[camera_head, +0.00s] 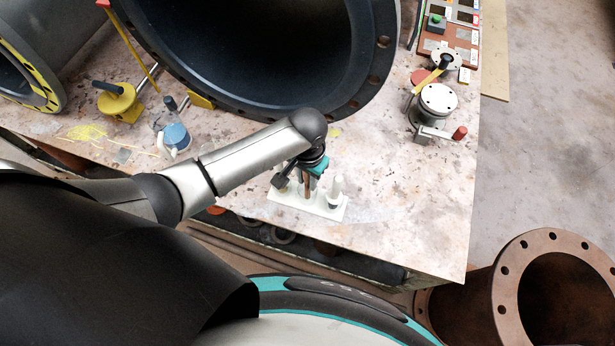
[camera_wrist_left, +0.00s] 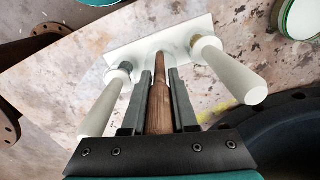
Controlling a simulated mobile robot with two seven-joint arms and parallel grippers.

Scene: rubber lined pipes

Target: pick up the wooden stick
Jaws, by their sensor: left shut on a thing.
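The wooden stick (camera_wrist_left: 160,95) is brown and stands between my left gripper's fingers. Its far end meets a white holder plate (camera_wrist_left: 140,48); I cannot tell whether it is seated there or just clear. My left gripper (camera_wrist_left: 160,80) is shut on the stick, with one dark finger on each side. In the head view my left gripper (camera_head: 305,172) points down over the white holder (camera_head: 285,197), and a short part of the stick (camera_head: 307,188) shows below it. My right gripper is not in view.
White-handled tools stand in the holder on both sides of the stick, one left (camera_wrist_left: 102,105) and one right (camera_wrist_left: 232,72). A large dark flanged pipe (camera_head: 362,95) lies behind. A blue-lidded jar (camera_head: 176,137) stands left. The tabletop right of the holder is clear.

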